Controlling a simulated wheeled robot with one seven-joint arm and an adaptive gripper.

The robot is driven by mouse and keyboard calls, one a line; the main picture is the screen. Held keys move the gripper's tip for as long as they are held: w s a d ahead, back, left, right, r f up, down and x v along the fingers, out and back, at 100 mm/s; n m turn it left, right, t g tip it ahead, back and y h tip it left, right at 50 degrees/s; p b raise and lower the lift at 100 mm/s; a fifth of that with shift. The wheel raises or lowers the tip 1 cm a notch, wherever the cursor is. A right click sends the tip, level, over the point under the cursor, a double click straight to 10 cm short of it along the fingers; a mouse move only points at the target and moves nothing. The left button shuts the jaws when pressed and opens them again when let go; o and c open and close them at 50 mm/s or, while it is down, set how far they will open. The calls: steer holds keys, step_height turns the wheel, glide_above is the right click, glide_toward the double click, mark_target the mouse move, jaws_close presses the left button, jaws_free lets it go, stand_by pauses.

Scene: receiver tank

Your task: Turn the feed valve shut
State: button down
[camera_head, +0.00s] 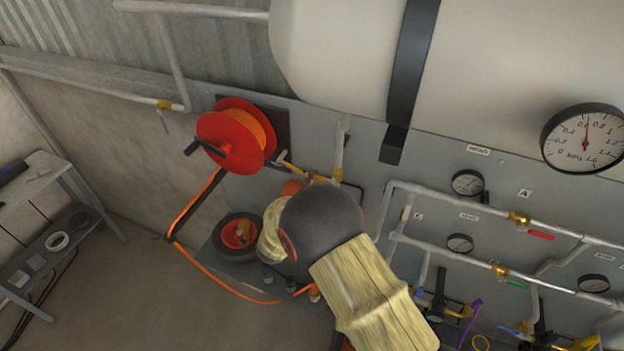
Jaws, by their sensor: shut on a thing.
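My arm, with a dark round joint and yellowish sleeves, crosses the lower middle of the head view. My gripper cannot be made out; the arm hides the area behind it. A valve with a yellow lever (296,171) sits on pipework just above the dark joint, partly covered by it. The labels are too small to tell which valve is the feed valve.
A red hose reel (236,137) hangs on the wall, its orange hose trailing to the floor. The pale tank (480,70) and a large gauge (584,138) are above. A shelf (56,180) stands at left. Open floor (130,280) lies between shelf and panel.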

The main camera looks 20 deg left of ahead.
steer(key=c, duration=1.9)
jaws_free()
steer(key=shift+a, duration=0.1)
steer(key=shift+o, duration=0.4)
steer(key=s+a, duration=0.1)
steer(key=s, duration=1.1)
steer(key=shift+a, duration=0.3)
